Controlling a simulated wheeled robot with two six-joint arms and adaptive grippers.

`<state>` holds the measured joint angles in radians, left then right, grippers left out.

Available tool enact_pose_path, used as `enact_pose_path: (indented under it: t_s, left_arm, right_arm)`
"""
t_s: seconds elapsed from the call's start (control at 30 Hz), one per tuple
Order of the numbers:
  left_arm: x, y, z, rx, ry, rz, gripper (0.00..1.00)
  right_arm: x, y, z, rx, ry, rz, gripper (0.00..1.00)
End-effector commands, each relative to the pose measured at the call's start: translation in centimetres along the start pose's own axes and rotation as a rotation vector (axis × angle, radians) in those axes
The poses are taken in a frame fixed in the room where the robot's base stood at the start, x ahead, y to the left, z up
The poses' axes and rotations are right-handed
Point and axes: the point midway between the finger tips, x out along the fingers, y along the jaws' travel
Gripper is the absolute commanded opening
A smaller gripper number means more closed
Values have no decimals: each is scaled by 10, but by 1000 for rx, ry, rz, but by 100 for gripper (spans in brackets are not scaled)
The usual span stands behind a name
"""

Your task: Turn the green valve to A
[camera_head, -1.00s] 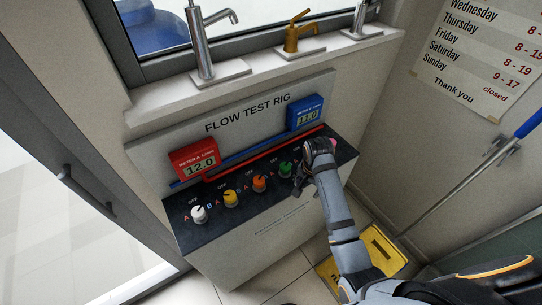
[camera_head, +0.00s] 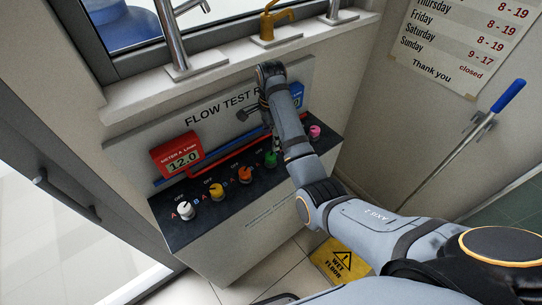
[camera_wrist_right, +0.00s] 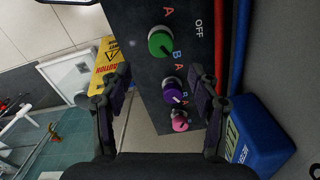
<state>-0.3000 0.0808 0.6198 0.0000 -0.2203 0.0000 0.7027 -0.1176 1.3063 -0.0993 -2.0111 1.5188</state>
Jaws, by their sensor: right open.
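The green valve (camera_head: 271,159) is a round knob on the dark sloping panel of the flow test rig (camera_head: 180,238). My left gripper is not in view.
White (camera_head: 187,210), yellow (camera_head: 216,190) and orange (camera_head: 245,174) valves line the panel left of the green one; a pink one (camera_head: 315,131) is right. A red meter (camera_head: 177,154) and a blue meter (camera_wrist_right: 258,138) stand behind. A yellow floor sign (camera_head: 343,262) is right of the rig.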

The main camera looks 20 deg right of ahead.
Motion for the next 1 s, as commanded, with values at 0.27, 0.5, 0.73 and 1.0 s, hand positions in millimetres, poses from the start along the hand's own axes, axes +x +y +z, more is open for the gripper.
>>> enact_pose_path:
  t_s: [0.27, 0.5, 0.73, 1.0]
  left_arm:
    - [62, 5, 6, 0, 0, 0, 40]
    - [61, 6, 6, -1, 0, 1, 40]
    - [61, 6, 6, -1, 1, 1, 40]
    - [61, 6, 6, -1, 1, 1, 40]
  right_arm:
    - [63, 0, 0, -1, 0, 0, 62]
    - [87, 0, 0, -2, 0, 1, 62]
    - [90, 0, 0, -2, 0, -1, 62]
    - [90, 0, 0, -2, 0, -1, 28]
